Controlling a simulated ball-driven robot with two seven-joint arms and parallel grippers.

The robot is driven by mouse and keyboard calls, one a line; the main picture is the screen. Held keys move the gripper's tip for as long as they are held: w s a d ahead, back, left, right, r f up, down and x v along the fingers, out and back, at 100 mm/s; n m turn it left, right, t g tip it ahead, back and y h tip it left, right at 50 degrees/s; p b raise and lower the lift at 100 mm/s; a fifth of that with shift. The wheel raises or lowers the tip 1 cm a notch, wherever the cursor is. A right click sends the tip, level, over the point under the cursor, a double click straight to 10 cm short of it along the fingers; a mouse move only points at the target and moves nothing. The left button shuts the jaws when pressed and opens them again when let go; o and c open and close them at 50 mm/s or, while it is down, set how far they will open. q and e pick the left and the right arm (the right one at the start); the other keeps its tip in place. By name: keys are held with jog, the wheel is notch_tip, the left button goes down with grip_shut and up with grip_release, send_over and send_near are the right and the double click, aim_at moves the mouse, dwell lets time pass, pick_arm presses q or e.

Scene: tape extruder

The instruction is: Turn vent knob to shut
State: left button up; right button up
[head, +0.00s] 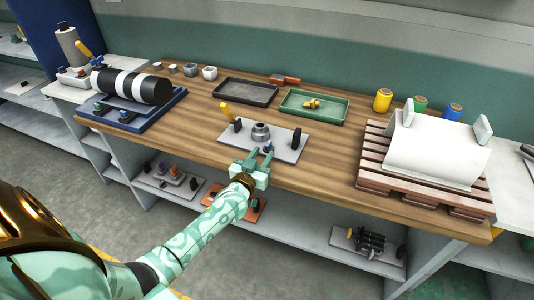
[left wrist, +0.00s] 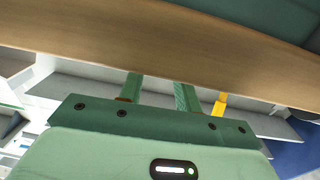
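A grey plate (head: 283,151) lies near the front edge of the wooden bench. I cannot tell for certain which of these is the vent knob. My left gripper (head: 255,159) is at the front of the plate, close to the blue knob; contact cannot be made out. Its two green fingers stand apart with nothing seen between them, also in the left wrist view (left wrist: 158,90). My right gripper is not in view.
The wooden bench (head: 185,138) carries a striped roller unit (head: 135,86) on the left, a black tray (head: 247,92), a green tray (head: 312,107) and several spools behind. Shelves run below.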

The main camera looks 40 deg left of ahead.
aim_at(268, 149)
pick_arm(q)
jog(key=shift+b+x, duration=0.3)
jog(key=shift+x, duration=0.95)
jog(key=shift+w, duration=0.3)
grip_shut()
jog(key=shift+r+y+p, duration=0.25)
jog(key=shift+y+p, duration=0.05)
jog(key=shift+p, duration=0.05)
jog(key=shift+w+d+r+n+g+y+p, duration=0.15)
jog(key=shift+n+g+y+p, duration=0.1)
jog(key=shift+n+y+p, duration=0.35)
jog(key=shift+d+r+n+g+y+p, duration=0.1)
jog(key=shift+n+g+y+p, duration=0.15)
jog(key=shift+n+y+p, duration=0.35)
jog(key=shift+d+f+n+g+y, duration=0.1)
jog(key=shift+f+n+g+y, duration=0.2)
jog(key=shift+y, duration=0.4)
jog(key=shift+f+n+g+y, duration=0.15)
jog(key=shift+n+g+y, duration=0.4)
jog(key=shift+y, duration=0.25)
